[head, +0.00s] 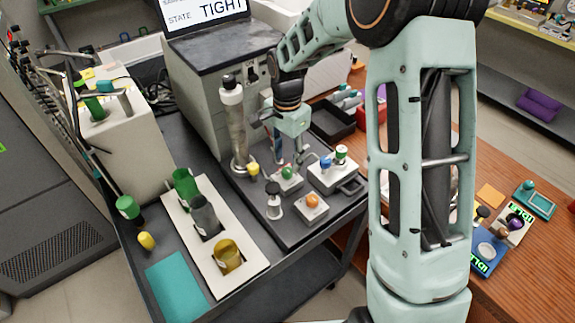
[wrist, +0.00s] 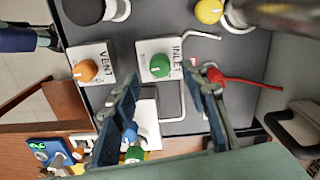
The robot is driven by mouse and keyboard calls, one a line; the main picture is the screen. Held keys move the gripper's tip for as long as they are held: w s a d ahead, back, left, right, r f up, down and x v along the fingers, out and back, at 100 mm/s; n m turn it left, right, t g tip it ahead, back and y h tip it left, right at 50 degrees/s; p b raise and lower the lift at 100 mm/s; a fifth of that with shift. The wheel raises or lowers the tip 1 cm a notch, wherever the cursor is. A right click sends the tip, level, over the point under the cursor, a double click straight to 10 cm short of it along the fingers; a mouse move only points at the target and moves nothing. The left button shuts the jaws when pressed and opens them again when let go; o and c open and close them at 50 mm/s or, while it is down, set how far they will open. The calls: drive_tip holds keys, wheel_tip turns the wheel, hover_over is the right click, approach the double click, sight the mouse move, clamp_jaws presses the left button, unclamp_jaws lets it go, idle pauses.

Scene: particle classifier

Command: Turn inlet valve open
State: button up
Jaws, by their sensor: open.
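The inlet valve is a green knob (wrist: 159,66) on a white plate marked INLET, in the wrist view. In the head view the green knob (head: 287,173) sits on its small white block, below my gripper (head: 284,150). In the wrist view my gripper (wrist: 160,80) is open. One blue-padded finger is on each side of the green knob in the picture, with a gap to it. I cannot tell how far above the knob the fingertips are. The knob's exact turn position is too small to read.
An orange knob (wrist: 86,70) on a plate marked VENT is left of the inlet. A red part (wrist: 215,75) with a red line lies by the right finger. A glass column (head: 234,130) and a yellow knob (head: 253,169) stand close by. The screen (head: 205,14) reads STATE TIGHT.

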sight(287, 170)
drive_tip(key=shift+f, duration=2.1)
drive_tip(key=shift+c, duration=0.4)
clamp_jaws()
